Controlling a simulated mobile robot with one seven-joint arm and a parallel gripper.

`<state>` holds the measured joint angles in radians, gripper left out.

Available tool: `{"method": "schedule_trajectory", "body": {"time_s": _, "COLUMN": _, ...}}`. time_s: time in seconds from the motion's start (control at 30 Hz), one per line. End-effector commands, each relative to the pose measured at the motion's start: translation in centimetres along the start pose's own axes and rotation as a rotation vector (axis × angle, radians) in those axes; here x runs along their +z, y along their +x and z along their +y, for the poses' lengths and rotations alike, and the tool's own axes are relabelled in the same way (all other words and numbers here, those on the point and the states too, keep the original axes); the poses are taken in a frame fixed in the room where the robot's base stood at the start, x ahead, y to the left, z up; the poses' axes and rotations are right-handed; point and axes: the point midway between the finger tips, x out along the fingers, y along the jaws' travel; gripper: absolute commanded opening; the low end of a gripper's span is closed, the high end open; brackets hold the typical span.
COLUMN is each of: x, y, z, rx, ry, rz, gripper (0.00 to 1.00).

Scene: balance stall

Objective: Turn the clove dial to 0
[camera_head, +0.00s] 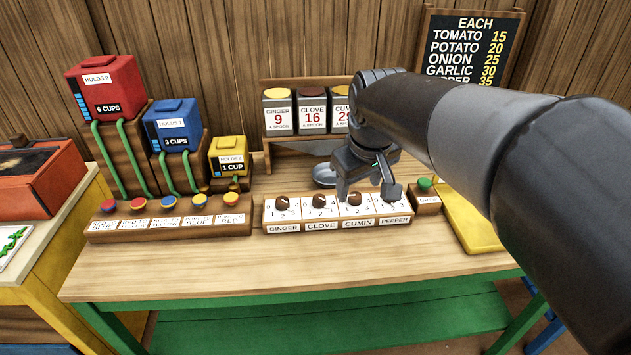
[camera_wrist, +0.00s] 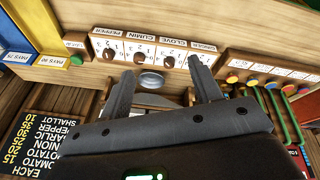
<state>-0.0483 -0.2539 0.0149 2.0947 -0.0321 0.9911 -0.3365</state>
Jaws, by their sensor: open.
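The clove dial (camera_head: 319,201) is a brown round knob on a white face, above the CLOVE label (camera_head: 321,226), second from the left on the spice dial panel. Which number it points to is too small to tell. It also shows in the wrist view (camera_wrist: 168,61), upside down, between my fingers. My gripper (camera_head: 367,192) is open and empty. In the head view it hangs over the right part of the panel, by the cumin dial (camera_head: 354,198) and pepper dial, right of the clove dial. My gripper (camera_wrist: 161,72) hides part of the pepper dial in the head view.
The ginger dial (camera_head: 281,200) is left of the clove dial. A metal bowl (camera_head: 325,175) lies behind the panel, under the spice bins (camera_head: 312,112). A row of coloured buttons (camera_head: 168,204) is on the left, a green button (camera_head: 424,184) on the right. The table front (camera_head: 290,275) is clear.

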Motion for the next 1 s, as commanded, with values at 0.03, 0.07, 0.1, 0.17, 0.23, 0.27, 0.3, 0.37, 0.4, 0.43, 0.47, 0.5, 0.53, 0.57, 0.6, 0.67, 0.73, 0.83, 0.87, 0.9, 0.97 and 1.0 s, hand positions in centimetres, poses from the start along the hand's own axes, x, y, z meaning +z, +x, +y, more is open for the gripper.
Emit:
{"method": "schedule_trajectory", "body": {"time_s": 0.03, "x": -1.6, "y": 0.9, "z": 0.3, "rx": -0.008, "ry": -0.038, "rz": -0.020, "gripper": 0.58}}
{"method": "schedule_trajectory", "body": {"time_s": 0.07, "x": -2.5, "y": 1.3, "z": 0.5, "rx": -0.011, "ry": -0.061, "rz": -0.029, "gripper": 0.58}}
{"method": "schedule_trajectory", "body": {"time_s": 0.1, "x": -3.6, "y": 1.9, "z": 0.7, "rx": -0.017, "ry": -0.092, "rz": -0.042, "gripper": 0.58}}
{"method": "schedule_trajectory", "body": {"time_s": 0.17, "x": -5.2, "y": 3.0, "z": 1.0, "rx": -0.026, "ry": -0.140, "rz": -0.061, "gripper": 0.58}}
{"method": "schedule_trajectory", "body": {"time_s": 0.23, "x": -7.1, "y": 4.3, "z": 1.2, "rx": -0.036, "ry": -0.196, "rz": -0.081, "gripper": 0.58}}
{"method": "schedule_trajectory", "body": {"time_s": 0.27, "x": -7.9, "y": 4.9, "z": 1.3, "rx": -0.041, "ry": -0.219, "rz": -0.090, "gripper": 0.58}}
{"method": "schedule_trajectory", "body": {"time_s": 0.3, "x": -8.9, "y": 5.8, "z": 1.4, "rx": -0.048, "ry": -0.250, "rz": -0.102, "gripper": 0.58}}
{"method": "schedule_trajectory", "body": {"time_s": 0.37, "x": -10.4, "y": 7.2, "z": 1.6, "rx": -0.059, "ry": -0.297, "rz": -0.120, "gripper": 0.58}}
{"method": "schedule_trajectory", "body": {"time_s": 0.4, "x": -11.4, "y": 8.2, "z": 1.7, "rx": -0.066, "ry": -0.328, "rz": -0.131, "gripper": 0.58}}
{"method": "schedule_trajectory", "body": {"time_s": 0.43, "x": -12.1, "y": 8.9, "z": 1.8, "rx": -0.072, "ry": -0.352, "rz": -0.139, "gripper": 0.58}}
{"method": "schedule_trajectory", "body": {"time_s": 0.47, "x": -12.8, "y": 9.7, "z": 1.8, "rx": -0.078, "ry": -0.374, "rz": -0.148, "gripper": 0.58}}
{"method": "schedule_trajectory", "body": {"time_s": 0.5, "x": -13.6, "y": 10.8, "z": 1.8, "rx": -0.086, "ry": -0.404, "rz": -0.159, "gripper": 0.58}}
{"method": "schedule_trajectory", "body": {"time_s": 0.53, "x": -14.2, "y": 11.5, "z": 1.8, "rx": -0.092, "ry": -0.426, "rz": -0.166, "gripper": 0.58}}
{"method": "schedule_trajectory", "body": {"time_s": 0.57, "x": -14.8, "y": 12.3, "z": 1.8, "rx": -0.097, "ry": -0.446, "rz": -0.172, "gripper": 0.58}}
{"method": "schedule_trajectory", "body": {"time_s": 0.6, "x": -15.5, "y": 13.2, "z": 1.8, "rx": -0.105, "ry": -0.472, "rz": -0.180, "gripper": 0.58}}
{"method": "schedule_trajectory", "body": {"time_s": 0.67, "x": -16.3, "y": 14.5, "z": 1.7, "rx": -0.115, "ry": -0.505, "rz": -0.191, "gripper": 0.58}}
{"method": "schedule_trajectory", "body": {"time_s": 0.73, "x": -17.0, "y": 15.6, "z": 1.7, "rx": -0.124, "ry": -0.535, "rz": -0.201, "gripper": 0.58}}
{"method": "schedule_trajectory", "body": {"time_s": 0.83, "x": -17.6, "y": 16.7, "z": 1.6, "rx": -0.132, "ry": -0.562, "rz": -0.208, "gripper": 0.58}}
{"method": "schedule_trajectory", "body": {"time_s": 0.87, "x": -17.7, "y": 16.9, "z": 1.6, "rx": -0.133, "ry": -0.567, "rz": -0.210, "gripper": 0.58}}
{"method": "schedule_trajectory", "body": {"time_s": 0.9, "x": -17.8, "y": 17.1, "z": 1.6, "rx": -0.135, "ry": -0.571, "rz": -0.212, "gripper": 0.58}}
{"method": "schedule_trajectory", "body": {"time_s": 0.97, "x": -17.8, "y": 17.5, "z": 1.6, "rx": -0.137, "ry": -0.574, "rz": -0.213, "gripper": 0.58}}
{"method": "schedule_trajectory", "body": {"time_s": 1.0, "x": -17.7, "y": 17.8, "z": 1.5, "rx": -0.137, "ry": -0.575, "rz": -0.214, "gripper": 0.58}}
